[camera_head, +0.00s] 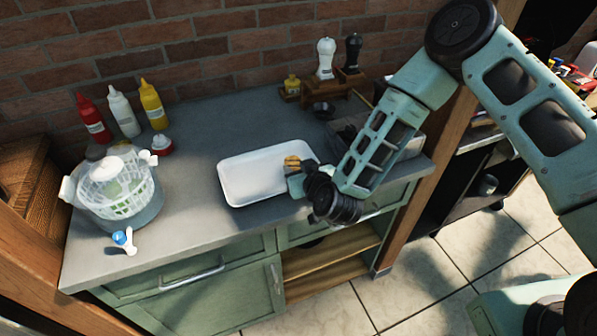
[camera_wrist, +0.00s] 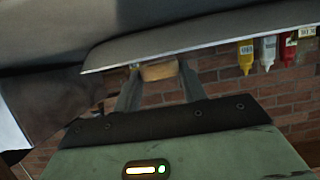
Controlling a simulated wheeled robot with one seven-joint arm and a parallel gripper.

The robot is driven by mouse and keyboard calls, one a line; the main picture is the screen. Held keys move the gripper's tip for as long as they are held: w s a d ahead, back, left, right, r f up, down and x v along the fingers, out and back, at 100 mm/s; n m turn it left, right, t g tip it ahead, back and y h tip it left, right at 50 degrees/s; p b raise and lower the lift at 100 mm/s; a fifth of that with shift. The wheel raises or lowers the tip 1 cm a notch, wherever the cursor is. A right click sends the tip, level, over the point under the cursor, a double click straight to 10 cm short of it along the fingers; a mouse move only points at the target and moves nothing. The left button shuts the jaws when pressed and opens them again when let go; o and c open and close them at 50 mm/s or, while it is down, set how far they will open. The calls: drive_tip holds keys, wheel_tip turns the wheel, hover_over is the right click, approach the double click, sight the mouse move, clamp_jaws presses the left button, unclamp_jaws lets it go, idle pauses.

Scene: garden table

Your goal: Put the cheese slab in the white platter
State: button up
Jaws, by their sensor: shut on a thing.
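The white platter (camera_head: 250,178) lies on the grey counter, near its front edge, and looks empty. My gripper (camera_head: 297,165) reaches in from the right, over the platter's right end in the head view. It is shut on a small yellow-tan piece, the cheese slab (camera_head: 291,161). The slab also shows between the two fingers of my gripper (camera_wrist: 160,80) in the wrist view, as a tan block (camera_wrist: 158,71). Its height above the platter is hard to tell. My gripper and wrist hide the platter's right corner.
A salad spinner (camera_head: 117,187) and a small blue-and-white item (camera_head: 124,240) stand at the left. Red, white and yellow bottles (camera_head: 152,105) stand by the brick wall. A wooden rack with shakers (camera_head: 326,58) is at the back right. The counter (camera_head: 225,120) behind the platter is clear.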

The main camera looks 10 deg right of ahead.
drive_tip(key=shift+f, duration=1.05)
drive_tip(key=shift+f, duration=0.2)
drive_tip(key=o, duration=1.1)
drive_tip(key=shift+c, duration=0.2)
drive_tip(key=shift+r, duration=0.15)
